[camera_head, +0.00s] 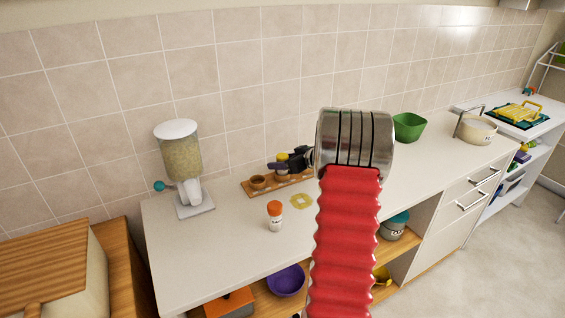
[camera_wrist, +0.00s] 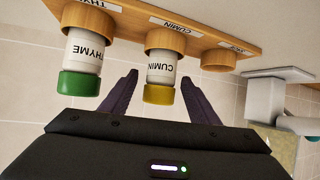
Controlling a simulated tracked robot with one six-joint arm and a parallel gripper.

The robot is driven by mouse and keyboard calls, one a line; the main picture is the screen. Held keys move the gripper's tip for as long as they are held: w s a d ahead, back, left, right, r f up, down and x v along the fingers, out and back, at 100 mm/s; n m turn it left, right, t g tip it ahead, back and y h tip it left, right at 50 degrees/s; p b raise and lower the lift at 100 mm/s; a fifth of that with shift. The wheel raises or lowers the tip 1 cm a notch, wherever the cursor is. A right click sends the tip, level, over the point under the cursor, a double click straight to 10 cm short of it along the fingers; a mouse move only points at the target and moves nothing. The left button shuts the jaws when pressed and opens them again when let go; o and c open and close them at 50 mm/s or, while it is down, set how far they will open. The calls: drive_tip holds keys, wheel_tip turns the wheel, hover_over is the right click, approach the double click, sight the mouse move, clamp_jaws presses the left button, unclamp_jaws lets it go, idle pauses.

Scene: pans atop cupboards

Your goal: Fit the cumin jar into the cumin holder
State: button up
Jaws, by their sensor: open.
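The cumin jar (camera_wrist: 159,94) has a white body labelled CUMIN and a yellow lid. In the wrist view its base end sits in the round wooden cumin holder (camera_wrist: 172,37), beneath the CUMIN label on the rack. My gripper (camera_wrist: 160,78) is open, with one dark finger on each side of the jar and visible gaps between. In the head view my gripper (camera_head: 296,160) is at the wooden rack (camera_head: 256,191) by the wall, and the jar's yellow lid (camera_head: 283,156) shows beside it. Whether the jar is fully seated cannot be told.
A green-lidded thyme jar (camera_wrist: 80,82) stands in the neighbouring holder. The other holder (camera_wrist: 219,59) is empty. An orange-lidded jar (camera_head: 275,216) and a yellow ring-shaped piece (camera_head: 301,201) are on the counter. A dispenser (camera_head: 181,165) stands left of the rack.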

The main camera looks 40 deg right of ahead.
drive_tip(key=v, duration=1.3)
drive_tip(key=shift+s, duration=0.35)
drive_tip(key=shift+r, duration=0.1)
idle(0.7)
